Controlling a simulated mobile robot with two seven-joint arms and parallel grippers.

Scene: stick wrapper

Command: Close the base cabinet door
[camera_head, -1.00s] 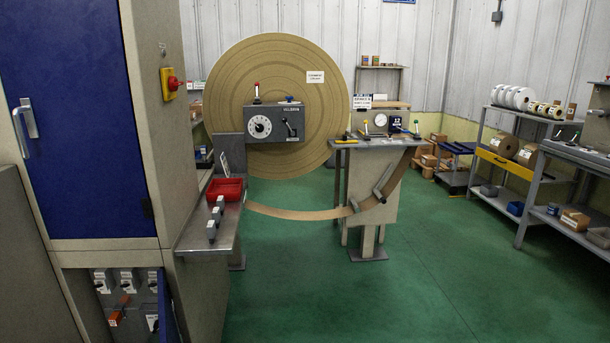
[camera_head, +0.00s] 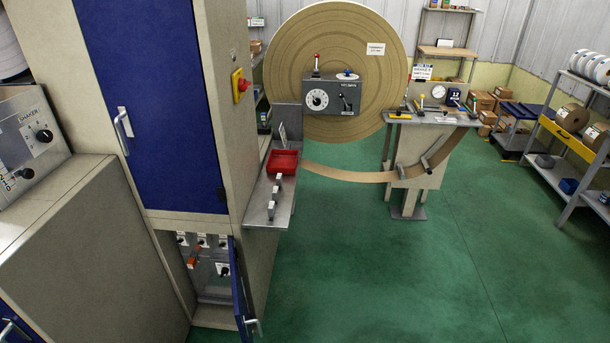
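The base cabinet (camera_head: 215,316) is the low part of the tall beige cabinet on the left, under the large blue upper door (camera_head: 150,110), which is shut. The blue base cabinet door (camera_head: 239,290) stands open at the right side of the opening, seen nearly edge-on, with a metal handle (camera_head: 254,327) near its outer edge. Switches and an orange-red part (camera_head: 193,262) show inside the opening. The bottom of the door is near the picture's lower edge. Neither of my grippers is in view.
A metal shelf (camera_head: 262,212) with a red tray (camera_head: 283,161) juts out right of the cabinet, above the door's side. A beige console (camera_head: 90,240) stands to the left. The green floor (camera_head: 380,270) in front and right is clear.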

